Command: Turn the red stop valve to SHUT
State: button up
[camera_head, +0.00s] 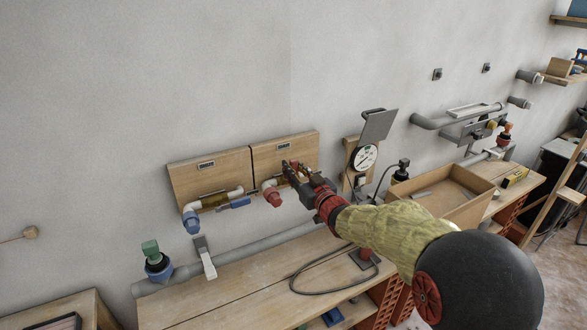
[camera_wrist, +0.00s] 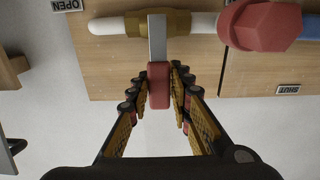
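The red stop valve has a brass body (camera_wrist: 172,22) on a white pipe. Its flat grey lever with a red grip (camera_wrist: 158,85) stands square across the pipe in the wrist view. My gripper (camera_wrist: 158,76) has its fingers on either side of the red grip, with a narrow gap seeming to show at each side. In the head view my gripper (camera_head: 293,172) is at the right wooden panel (camera_head: 270,155) and hides most of the valve. The wrist view shows an OPEN label (camera_wrist: 67,5) at upper left and a SHUT label (camera_wrist: 287,89) at right.
A red hexagonal cap (camera_wrist: 262,26) is beside the valve on the pipe. A blue-handled valve (camera_head: 234,204) is on the left panel. A grey pipe (camera_head: 255,245) runs below, over the wooden bench (camera_head: 235,300). A gauge (camera_head: 364,158) and an open wooden box (camera_head: 450,208) stand to the right.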

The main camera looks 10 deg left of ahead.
jog(key=o, duration=0.4)
jog(key=shift+r, duration=0.15)
jog(key=v, duration=1.2)
